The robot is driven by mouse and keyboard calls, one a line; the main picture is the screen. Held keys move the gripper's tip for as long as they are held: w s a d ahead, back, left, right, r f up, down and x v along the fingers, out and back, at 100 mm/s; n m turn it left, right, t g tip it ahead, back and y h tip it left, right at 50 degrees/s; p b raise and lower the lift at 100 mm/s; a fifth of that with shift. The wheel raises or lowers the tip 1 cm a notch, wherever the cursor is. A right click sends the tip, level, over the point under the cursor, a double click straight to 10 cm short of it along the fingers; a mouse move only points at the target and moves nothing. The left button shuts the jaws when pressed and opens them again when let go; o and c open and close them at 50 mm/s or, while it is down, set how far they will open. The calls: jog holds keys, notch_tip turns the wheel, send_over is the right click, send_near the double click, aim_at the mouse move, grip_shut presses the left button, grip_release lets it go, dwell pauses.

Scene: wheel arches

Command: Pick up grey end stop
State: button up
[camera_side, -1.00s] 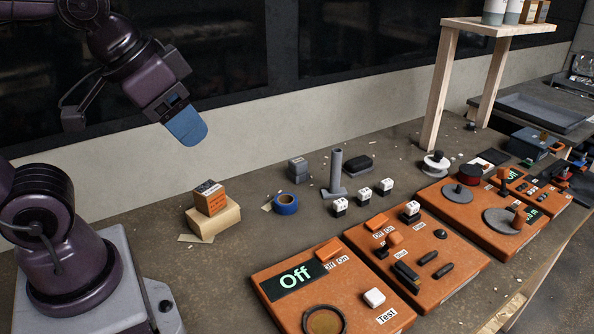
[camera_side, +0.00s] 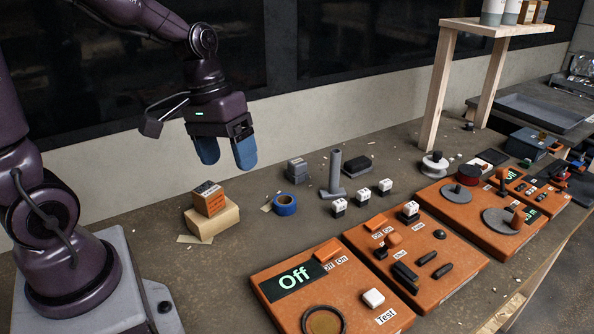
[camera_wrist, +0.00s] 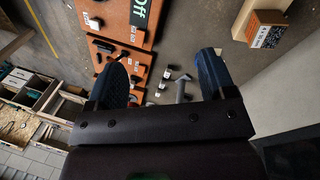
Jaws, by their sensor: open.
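Two grey things stand on the table in the side view, and I cannot tell for certain which is the end stop. One is a small grey block (camera_side: 297,169) behind the blue tape roll. The other is an upright grey post on a flat foot (camera_side: 335,178), to its right; it also shows in the wrist view (camera_wrist: 182,92) between my fingers. My gripper (camera_side: 227,158) has two blue fingers, spread apart with nothing between them. It hangs in the air above the back of the table, left of both grey things. The grey block is not clear in the wrist view.
An orange box (camera_side: 208,199) sits on a wooden block (camera_side: 214,221) below my gripper. A blue tape roll (camera_side: 285,204), small white-topped blocks (camera_side: 364,195) and a black pad (camera_side: 357,164) lie near the grey things. Orange panels (camera_side: 432,252) fill the front. A wooden shelf stand (camera_side: 440,90) rises behind.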

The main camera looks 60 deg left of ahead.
jog(key=w+a+f+n+t+h, duration=0.1)
jog(key=w+f+n+t+h, duration=0.1)
jog(key=w+f+n+h, duration=0.65)
jog(key=n+t+y, duration=1.1)
jog(key=n+t, duration=0.4)
jog(key=n, duration=0.8)
send_over(303, 160)
jog(key=s, duration=0.3)
notch_tip(303, 160, down, 8)
jog(key=shift+s+r, duration=0.1)
jog(key=shift+s, duration=0.05)
jog(key=shift+a+f+y, duration=0.2)
jog(key=shift+a+y, duration=0.05)
jog(key=shift+y, duration=0.1)
notch_tip(303, 160, down, 3)
jog(key=shift+r, duration=0.2)
notch_tip(303, 160, down, 4)
jog(key=shift+f, duration=0.25)
jog(key=shift+w+r, duration=0.15)
jog(key=shift+w, duration=1.35)
